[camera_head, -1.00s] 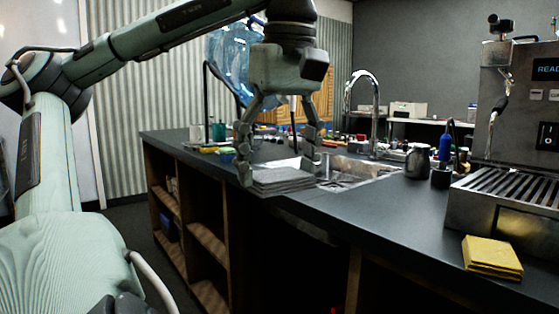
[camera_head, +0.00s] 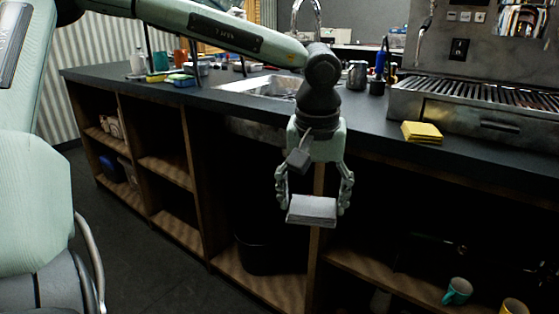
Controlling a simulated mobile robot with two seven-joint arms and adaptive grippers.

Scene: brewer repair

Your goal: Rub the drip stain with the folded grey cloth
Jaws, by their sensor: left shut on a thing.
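My left gripper (camera_head: 313,200) is shut on the folded grey cloth (camera_head: 312,211), one finger at each side of it. It holds the cloth in front of the counter, below the level of the worktop, with open dark shelves behind. The cloth looks flat and layered, its near edge facing me. I cannot make out a drip stain in this view. My right gripper is not in view.
The dark counter (camera_head: 225,104) runs across the view with a sink (camera_head: 262,86) set in it. A yellow folded cloth (camera_head: 422,132) lies at the counter's front edge by the steel brewer (camera_head: 480,105).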

